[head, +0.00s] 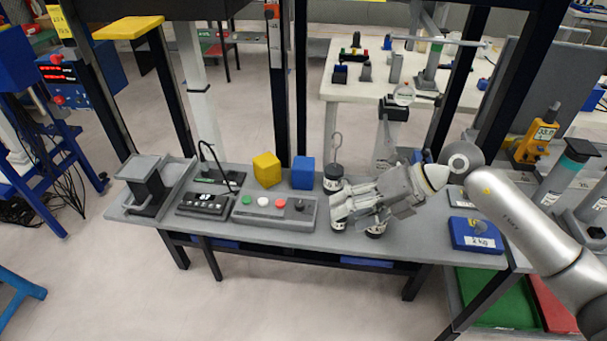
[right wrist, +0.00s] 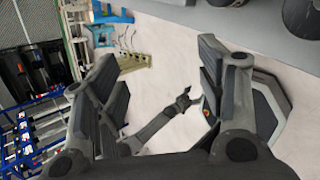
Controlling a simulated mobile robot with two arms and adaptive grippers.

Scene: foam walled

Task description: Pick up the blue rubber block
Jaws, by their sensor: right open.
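The blue rubber block (head: 303,173) is a plain blue cube. It stands on the grey bench (head: 290,232), just right of a yellow block (head: 267,170). My right gripper (head: 340,208) is right of the blue block and nearer the bench's front edge, apart from it, with its fingers pointing left. The blue block is not visible in that view.
A button box (head: 273,211) and a black switch panel (head: 206,205) lie left of the gripper. A dark hooked weight (head: 333,175) stands between the blue block and my right arm. Black posts rise behind the bench.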

